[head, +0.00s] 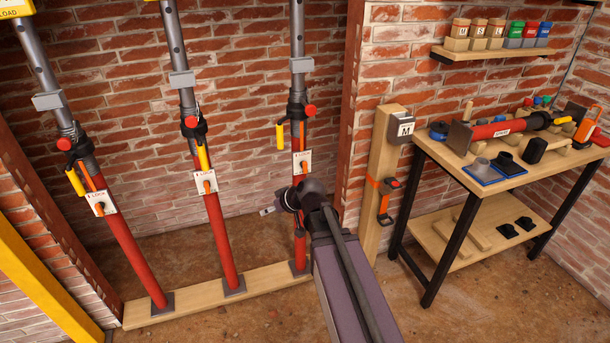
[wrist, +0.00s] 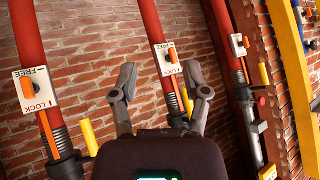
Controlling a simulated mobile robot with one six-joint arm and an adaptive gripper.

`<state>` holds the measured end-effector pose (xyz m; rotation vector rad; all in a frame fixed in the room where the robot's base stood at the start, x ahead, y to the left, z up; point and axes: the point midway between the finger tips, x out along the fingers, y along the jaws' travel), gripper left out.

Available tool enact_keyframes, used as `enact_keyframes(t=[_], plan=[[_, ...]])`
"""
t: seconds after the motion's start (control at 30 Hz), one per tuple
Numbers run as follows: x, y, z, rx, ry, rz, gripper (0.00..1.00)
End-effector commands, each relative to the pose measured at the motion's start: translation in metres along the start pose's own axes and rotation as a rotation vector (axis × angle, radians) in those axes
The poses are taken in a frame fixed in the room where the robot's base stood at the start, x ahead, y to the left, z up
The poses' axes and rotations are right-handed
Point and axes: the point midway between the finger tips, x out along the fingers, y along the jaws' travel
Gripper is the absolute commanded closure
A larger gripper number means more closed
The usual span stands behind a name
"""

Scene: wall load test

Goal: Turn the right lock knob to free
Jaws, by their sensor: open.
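The right red strut carries a white lock plate with an orange right lock knob (head: 304,167). In the wrist view, which looks turned upside down, this knob (wrist: 27,89) is at the left edge, its bar roughly along the strut, between the words FREE and LOCK. Its exact setting is unclear. The middle knob (head: 208,186) and left knob (head: 99,207) sit on similar plates. My gripper (wrist: 160,75) is open and empty, its fingers spread in front of the middle strut's plate, apart from the right knob. In the head view my gripper (head: 268,209) is below and left of the right plate.
Yellow handles (head: 280,137) and red knobs (head: 310,112) stick out from the struts. A wooden post (head: 383,165) with an orange strap stands right of the struts. A workbench (head: 485,185) with tools is further right. A wooden sill (head: 200,297) runs under the struts.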

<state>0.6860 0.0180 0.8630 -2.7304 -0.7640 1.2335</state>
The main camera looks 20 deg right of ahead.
Motion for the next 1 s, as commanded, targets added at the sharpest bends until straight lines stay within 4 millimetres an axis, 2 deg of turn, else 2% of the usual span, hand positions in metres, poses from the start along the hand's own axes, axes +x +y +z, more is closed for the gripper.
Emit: enact_keyframes(t=[0.03,0.1,0.4,0.67,0.8,1.0], plan=[[0.012,0.012,0.001,-0.012,0.052,0.000,0.40],[0.019,0.022,-0.006,-0.033,0.126,0.002,0.40],[0.033,0.081,-0.030,-0.092,0.429,0.085,0.40],[0.033,0.144,-0.037,-0.103,0.646,0.233,0.40],[0.030,0.181,-0.034,-0.092,0.735,0.335,0.40],[0.023,0.223,-0.026,-0.066,0.808,0.458,0.40]])
